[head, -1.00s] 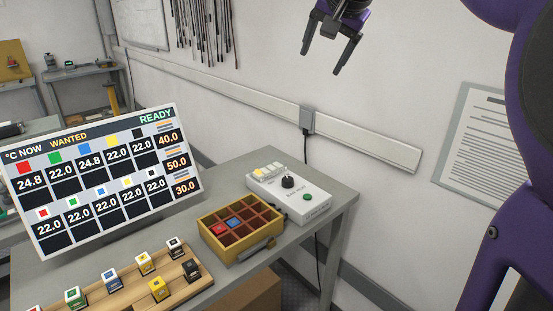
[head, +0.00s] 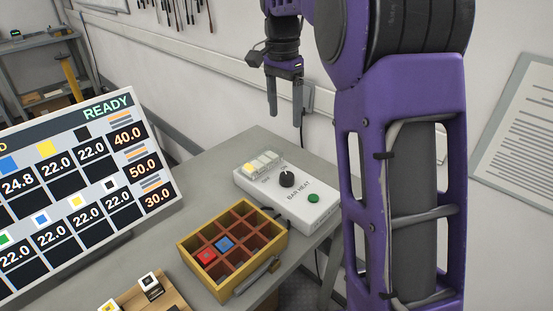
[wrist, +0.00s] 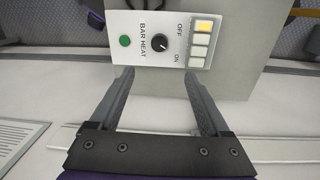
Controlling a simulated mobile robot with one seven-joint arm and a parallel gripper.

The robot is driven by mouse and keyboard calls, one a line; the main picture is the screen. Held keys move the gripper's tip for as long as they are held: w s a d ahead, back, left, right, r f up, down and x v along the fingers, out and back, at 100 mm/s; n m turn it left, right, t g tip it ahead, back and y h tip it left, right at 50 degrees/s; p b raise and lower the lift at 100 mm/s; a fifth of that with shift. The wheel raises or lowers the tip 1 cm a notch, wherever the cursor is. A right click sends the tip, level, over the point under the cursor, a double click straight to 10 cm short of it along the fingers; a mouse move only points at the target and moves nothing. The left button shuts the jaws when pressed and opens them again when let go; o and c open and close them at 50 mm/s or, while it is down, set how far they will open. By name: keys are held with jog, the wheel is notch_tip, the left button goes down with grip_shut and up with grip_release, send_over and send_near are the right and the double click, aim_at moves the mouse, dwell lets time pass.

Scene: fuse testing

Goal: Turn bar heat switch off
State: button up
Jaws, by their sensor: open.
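The white bar heat box (head: 313,208) sits at the right end of the grey bench. Its black knob (head: 287,179) stands on the top face, with a green button (head: 314,198) to one side and a row of small lamps, one lit yellow, on the other. In the wrist view the box (wrist: 142,22) shows OFF and ON marks beside the knob (wrist: 159,43); which mark the knob points to is too small to tell. My gripper (head: 285,112) is open and empty, pointing down above and behind the box. In the wrist view its fingers (wrist: 163,75) are spread, apart from the knob.
A yellow-brown divided tray (head: 188,246) holding a red and a blue block lies left of the box. A wooden rack (head: 172,299) with blocks and a display board (head: 62,250) stand further left. The wall, with its trunking, rises behind the bench.

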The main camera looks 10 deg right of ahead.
aim_at(287, 175)
jog(key=f+b, duration=0.1)
jog(key=f, duration=0.5)
jog(key=f+b, duration=0.1)
jog(key=f, duration=0.4)
jog(key=f+b, duration=0.1)
jog(key=f, duration=0.5)
jog(key=shift+s+d+f, duration=0.3)
jog(key=shift+s+f, duration=0.05)
jog(key=shift+s, duration=0.05)
grip_shut()
